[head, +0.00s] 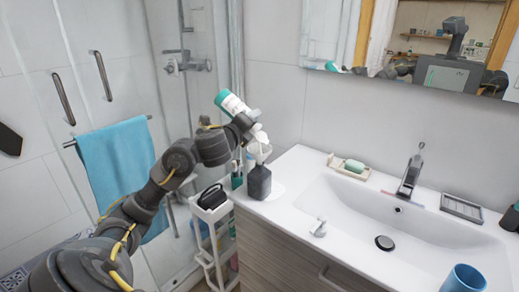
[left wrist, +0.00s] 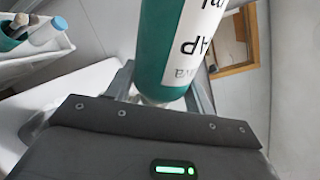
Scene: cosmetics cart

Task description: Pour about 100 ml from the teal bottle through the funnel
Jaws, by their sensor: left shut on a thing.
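My left gripper (head: 250,122) is shut on the teal bottle (head: 222,97), which has a white label (head: 235,106). The bottle is steeply tilted, its teal base up and to the left, its lower end pointing down right above the funnel. A pale, whitish funnel (head: 260,151) sits at the top of a dark grey bottle (head: 258,183), which stands upright on the left end of the white counter. I cannot tell whether liquid is flowing. The left wrist view shows the teal bottle (left wrist: 153,45) and its label between the fingers. My right gripper is not in view.
The white counter (head: 286,163) holds a basin (head: 350,205), tap (head: 410,175), soap dish (head: 349,170), and a blue cup (head: 464,279) at front right. A white cart (head: 210,212) with a black item stands left of the cabinet. A blue towel (head: 118,176) hangs on the shower glass.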

